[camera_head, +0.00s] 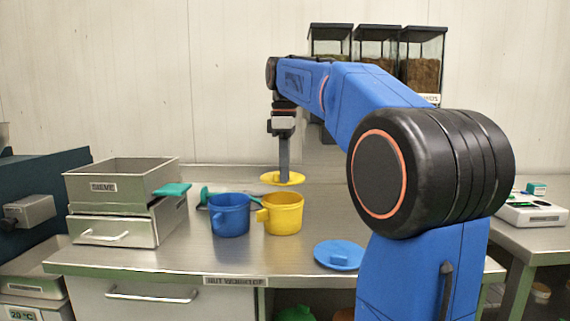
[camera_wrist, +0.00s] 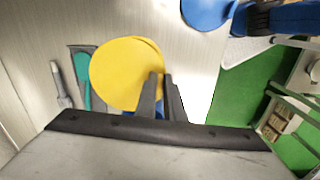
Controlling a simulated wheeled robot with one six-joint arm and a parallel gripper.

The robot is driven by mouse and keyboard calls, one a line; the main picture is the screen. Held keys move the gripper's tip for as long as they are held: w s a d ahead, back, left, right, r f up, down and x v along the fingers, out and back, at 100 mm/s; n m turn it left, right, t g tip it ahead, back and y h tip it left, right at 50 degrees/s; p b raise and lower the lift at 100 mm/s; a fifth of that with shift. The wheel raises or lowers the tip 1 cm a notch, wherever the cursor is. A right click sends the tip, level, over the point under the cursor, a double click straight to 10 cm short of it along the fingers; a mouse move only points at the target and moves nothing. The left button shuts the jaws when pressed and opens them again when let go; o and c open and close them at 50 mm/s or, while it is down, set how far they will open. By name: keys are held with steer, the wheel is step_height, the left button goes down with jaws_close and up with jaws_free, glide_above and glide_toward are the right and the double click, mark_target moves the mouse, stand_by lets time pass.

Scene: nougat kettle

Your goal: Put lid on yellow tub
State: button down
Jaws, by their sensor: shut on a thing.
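My gripper (camera_head: 283,171) points down and is shut on the yellow lid (camera_head: 281,179), a flat disc held roughly level. In the wrist view the lid (camera_wrist: 122,72) sits at my fingertips (camera_wrist: 161,78). The yellow tub (camera_head: 285,214) stands upright on the steel worktop, its handle to the left. In the head view the lid shows just above the tub's rim, apart from it. I cannot tell whether it is straight over the tub or somewhat behind it. The tub does not show in the wrist view.
A blue tub (camera_head: 230,216) stands close left of the yellow one. A blue lid (camera_head: 339,256) lies near the worktop's front edge. A metal sieve box (camera_head: 118,185) and a teal-handled tool (camera_head: 172,189) are at left. Glass containers (camera_head: 376,49) are on the back wall.

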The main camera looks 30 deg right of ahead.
mark_target(285, 185)
steer(key=shift+f, duration=2.25)
steer(key=shift+f, duration=0.55)
stand_by(0.5)
steer(key=c, duration=1.3)
jaws_free()
steer(key=shift+r, duration=0.1)
steer(key=shift+r, duration=3.4)
